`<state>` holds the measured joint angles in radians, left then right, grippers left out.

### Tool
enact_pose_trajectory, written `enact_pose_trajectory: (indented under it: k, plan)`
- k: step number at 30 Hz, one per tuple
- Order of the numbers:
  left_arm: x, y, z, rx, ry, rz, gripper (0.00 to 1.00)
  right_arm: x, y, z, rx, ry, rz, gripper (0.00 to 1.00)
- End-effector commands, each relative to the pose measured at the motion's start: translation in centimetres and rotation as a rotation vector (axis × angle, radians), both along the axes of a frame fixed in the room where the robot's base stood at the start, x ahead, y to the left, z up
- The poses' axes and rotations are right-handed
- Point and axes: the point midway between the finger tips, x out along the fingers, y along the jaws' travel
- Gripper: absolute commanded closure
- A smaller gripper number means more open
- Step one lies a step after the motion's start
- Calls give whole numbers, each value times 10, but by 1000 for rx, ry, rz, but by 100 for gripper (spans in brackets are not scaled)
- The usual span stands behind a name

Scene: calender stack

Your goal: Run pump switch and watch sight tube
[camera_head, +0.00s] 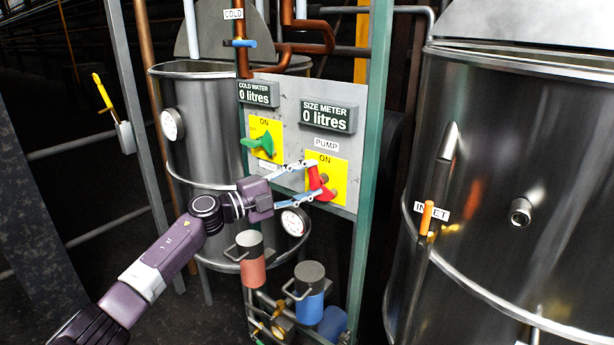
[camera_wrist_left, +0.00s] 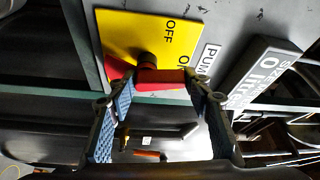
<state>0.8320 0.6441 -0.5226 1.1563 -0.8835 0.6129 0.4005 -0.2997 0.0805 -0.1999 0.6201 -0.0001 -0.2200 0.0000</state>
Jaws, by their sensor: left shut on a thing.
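The pump switch (camera_head: 316,182) is a red handle on a yellow plate (camera_head: 341,175) under a PUMP label on the grey panel. My left gripper (camera_head: 311,180) is at this handle, with one finger above and one below, shut on it. In the left wrist view the red handle (camera_wrist_left: 165,77) lies across between the blue-padded fingertips (camera_wrist_left: 152,88), and the plate shows ON and OFF. The size meter (camera_head: 328,116) reads 0 litres. I cannot clearly make out a sight tube; an upright metal piece (camera_head: 447,150) stands on the right tank. My right gripper is not in view.
A green switch (camera_head: 258,144) sits left of the pump switch, under the cold water meter (camera_head: 256,94), which reads 0 litres. Red (camera_head: 251,260) and blue (camera_head: 310,290) canisters stand below the panel. The large steel tank (camera_head: 520,170) with an INLET label fills the right.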

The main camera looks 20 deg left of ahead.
Motion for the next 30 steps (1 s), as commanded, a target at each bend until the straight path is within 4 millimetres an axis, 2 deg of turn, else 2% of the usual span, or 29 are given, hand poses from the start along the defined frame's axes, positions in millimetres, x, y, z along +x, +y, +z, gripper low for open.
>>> enact_pose_trajectory:
  k: [3,12,29,30]
  plan:
    - [0,-1,4,71,-26,2,78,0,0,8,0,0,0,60]
    - [-1,-3,3,178,-66,2,78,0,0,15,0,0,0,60]
    - [-1,-3,2,205,-76,2,78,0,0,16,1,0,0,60]
    - [-1,-3,2,204,-76,2,51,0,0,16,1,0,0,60]
